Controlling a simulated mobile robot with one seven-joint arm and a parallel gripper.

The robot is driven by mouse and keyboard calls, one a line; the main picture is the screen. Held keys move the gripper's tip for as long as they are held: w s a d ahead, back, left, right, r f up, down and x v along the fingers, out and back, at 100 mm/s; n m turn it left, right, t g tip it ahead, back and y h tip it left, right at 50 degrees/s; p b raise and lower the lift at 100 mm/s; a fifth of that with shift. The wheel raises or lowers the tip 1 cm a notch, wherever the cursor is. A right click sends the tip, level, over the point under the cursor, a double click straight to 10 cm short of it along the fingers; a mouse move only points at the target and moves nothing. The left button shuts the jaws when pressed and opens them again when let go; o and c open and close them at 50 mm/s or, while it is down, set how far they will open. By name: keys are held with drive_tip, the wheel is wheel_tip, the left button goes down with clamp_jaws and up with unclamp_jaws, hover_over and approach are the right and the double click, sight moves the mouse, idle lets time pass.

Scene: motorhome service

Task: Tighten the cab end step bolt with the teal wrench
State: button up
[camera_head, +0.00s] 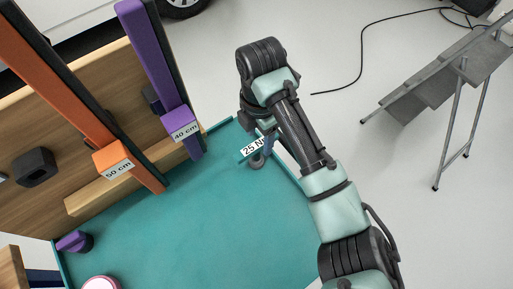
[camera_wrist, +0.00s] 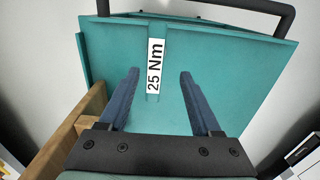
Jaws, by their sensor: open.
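The teal wrench (camera_wrist: 153,97) carries a white "25 Nm" label and lies over a teal surface of nearly the same colour, so its outline is hard to make out. Its label also shows in the head view (camera_head: 252,147), by the far corner of the teal worktop. My gripper (camera_wrist: 159,72) is open, with one blue finger on each side of the wrench and visible gaps to both. In the head view my gripper (camera_head: 264,146) hangs over that corner, partly hidden by my arm. I cannot identify the cab end step bolt.
The teal worktop (camera_head: 190,235) is mostly bare. An orange bar marked 50 cm (camera_head: 75,90) and a purple bar marked 40 cm (camera_head: 150,55) stand at a wooden rack on the left. A purple piece (camera_head: 72,242) lies near the left edge. Grey steps (camera_head: 430,85) stand at right.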

sight(257, 144)
drive_tip(key=f, duration=0.3)
drive_tip(key=f+p, duration=0.1)
drive_tip(key=shift+w+a+f, duration=0.25)
drive_tip(key=shift+a+f, duration=0.05)
drive_tip(key=shift+f, duration=0.1)
clamp_jaws()
